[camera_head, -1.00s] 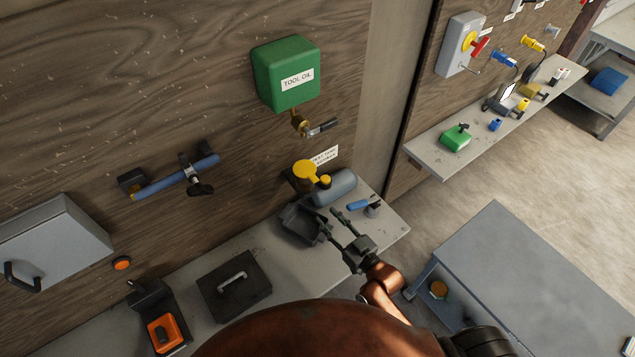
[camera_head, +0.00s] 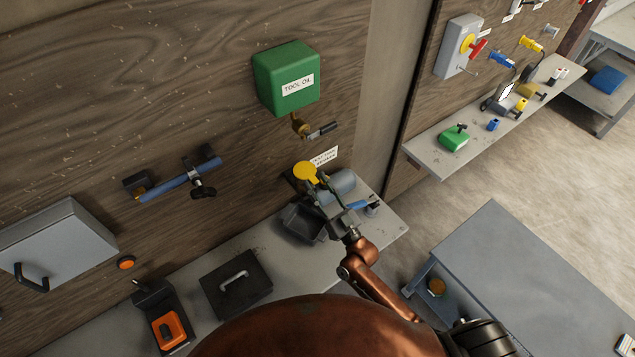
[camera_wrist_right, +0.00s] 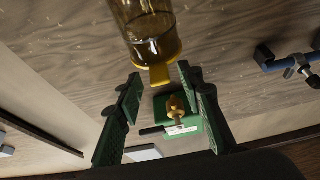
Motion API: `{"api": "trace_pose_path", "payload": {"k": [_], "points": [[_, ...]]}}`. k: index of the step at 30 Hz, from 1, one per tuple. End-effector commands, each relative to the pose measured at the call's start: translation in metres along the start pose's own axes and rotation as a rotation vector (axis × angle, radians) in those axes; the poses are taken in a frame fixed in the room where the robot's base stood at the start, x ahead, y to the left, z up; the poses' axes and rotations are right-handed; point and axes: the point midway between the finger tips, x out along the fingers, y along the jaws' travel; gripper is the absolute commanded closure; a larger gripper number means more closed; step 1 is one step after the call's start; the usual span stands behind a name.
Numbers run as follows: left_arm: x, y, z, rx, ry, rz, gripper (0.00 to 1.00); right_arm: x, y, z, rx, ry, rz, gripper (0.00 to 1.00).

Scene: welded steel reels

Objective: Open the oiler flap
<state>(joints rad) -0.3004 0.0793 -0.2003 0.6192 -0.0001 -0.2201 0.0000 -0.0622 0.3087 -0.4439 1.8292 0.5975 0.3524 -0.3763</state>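The oiler shows a round yellow flap (camera_head: 305,172) by the wall, next to a grey cylinder (camera_head: 342,182) above the bench. The right wrist view shows a clear amber cup with dark oil (camera_wrist_right: 150,38) and a yellow tab (camera_wrist_right: 160,75) at its end. My right gripper (camera_head: 319,184) is at the oiler, its fingers just right of the yellow flap. In the right wrist view its green fingers (camera_wrist_right: 159,82) are spread, with the yellow tab near their tips and apparently between them. Contact cannot be told. The gripper hides part of the cylinder. My left gripper is out of view.
A green TOOL OIL box (camera_head: 286,78) with a brass valve (camera_head: 302,127) is on the wall above. A dark open tray (camera_head: 302,223) lies just left of the gripper. A blue-handled tool (camera_head: 357,205) is close right. A black lidded box (camera_head: 235,284) stands on the bench.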

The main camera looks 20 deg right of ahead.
Motion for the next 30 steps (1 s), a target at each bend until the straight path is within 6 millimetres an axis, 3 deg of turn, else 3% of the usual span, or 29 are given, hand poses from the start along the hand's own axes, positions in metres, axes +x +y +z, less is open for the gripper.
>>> {"api": "trace_pose_path", "payload": {"k": [9, 24, 30], "points": [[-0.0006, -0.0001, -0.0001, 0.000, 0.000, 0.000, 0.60, 0.0030, -0.0001, 0.0006, 0.000, -0.001, 0.000, 0.65], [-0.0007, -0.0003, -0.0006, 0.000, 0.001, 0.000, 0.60, 0.0027, 0.0001, 0.0003, 0.000, -0.001, 0.000, 1.00], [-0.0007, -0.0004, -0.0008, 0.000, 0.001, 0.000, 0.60, 0.0027, 0.0001, 0.0003, 0.000, -0.001, 0.000, 1.00]]}}
